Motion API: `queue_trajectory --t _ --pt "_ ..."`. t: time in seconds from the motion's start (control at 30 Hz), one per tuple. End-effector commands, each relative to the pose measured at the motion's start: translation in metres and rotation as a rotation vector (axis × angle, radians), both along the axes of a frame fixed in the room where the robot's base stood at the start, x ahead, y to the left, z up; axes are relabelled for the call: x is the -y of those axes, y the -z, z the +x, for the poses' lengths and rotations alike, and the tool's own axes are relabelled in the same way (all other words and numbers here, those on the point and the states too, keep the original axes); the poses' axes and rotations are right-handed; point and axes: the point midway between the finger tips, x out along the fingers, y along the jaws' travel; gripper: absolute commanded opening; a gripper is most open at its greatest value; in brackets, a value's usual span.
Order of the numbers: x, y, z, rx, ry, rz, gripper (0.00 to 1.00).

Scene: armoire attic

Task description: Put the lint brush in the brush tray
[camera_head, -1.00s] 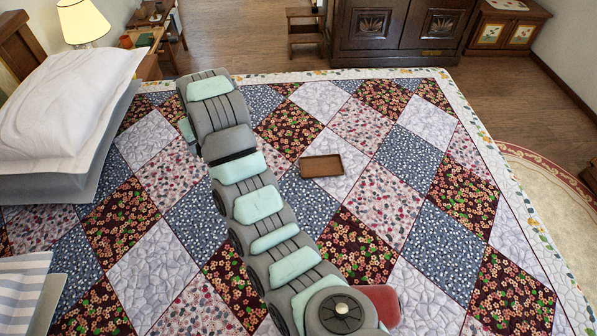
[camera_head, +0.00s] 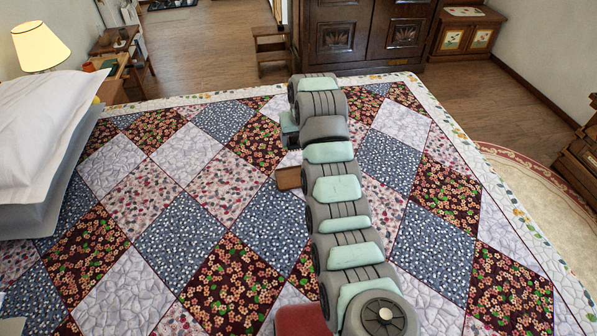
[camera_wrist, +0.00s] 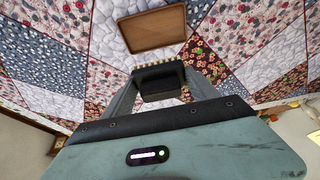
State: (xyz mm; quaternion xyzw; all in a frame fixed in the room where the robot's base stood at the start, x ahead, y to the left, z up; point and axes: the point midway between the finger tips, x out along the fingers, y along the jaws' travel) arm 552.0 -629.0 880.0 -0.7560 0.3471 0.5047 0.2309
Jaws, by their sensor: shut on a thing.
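The brush tray is a shallow brown rectangular tray (camera_wrist: 153,29) lying on the quilt. It is empty in the wrist view, just beyond my fingertips. In the head view the tray (camera_head: 288,178) shows only in part, since my arm covers its right side. My gripper (camera_wrist: 159,73) is shut on the lint brush (camera_wrist: 160,86), a dark block with a row of tan bristles along its far edge. The brush is held between the two fingers, apart from the tray in the picture; its height over the quilt is unclear. The head view does not show the brush.
The patchwork quilt (camera_head: 222,185) is a wide bed surface, clear around the tray. White pillows (camera_head: 40,130) lie at the left. A lamp (camera_head: 40,46) stands behind them. A dark armoire (camera_head: 365,32) and a small step stool (camera_head: 272,50) stand beyond the bed.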

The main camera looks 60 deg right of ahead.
Motion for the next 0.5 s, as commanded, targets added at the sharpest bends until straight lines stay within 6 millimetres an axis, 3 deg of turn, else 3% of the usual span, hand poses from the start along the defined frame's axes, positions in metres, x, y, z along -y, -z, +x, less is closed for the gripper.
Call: queue_trajectory --t 0.1,0.3,0.5 --pt "-0.002 0.035 -0.001 -0.002 -0.001 0.007 0.3" --pt "-0.002 0.081 0.0 -0.003 -0.002 0.006 0.3" --pt "0.0 0.102 0.0 -0.001 0.0 0.0 0.3"
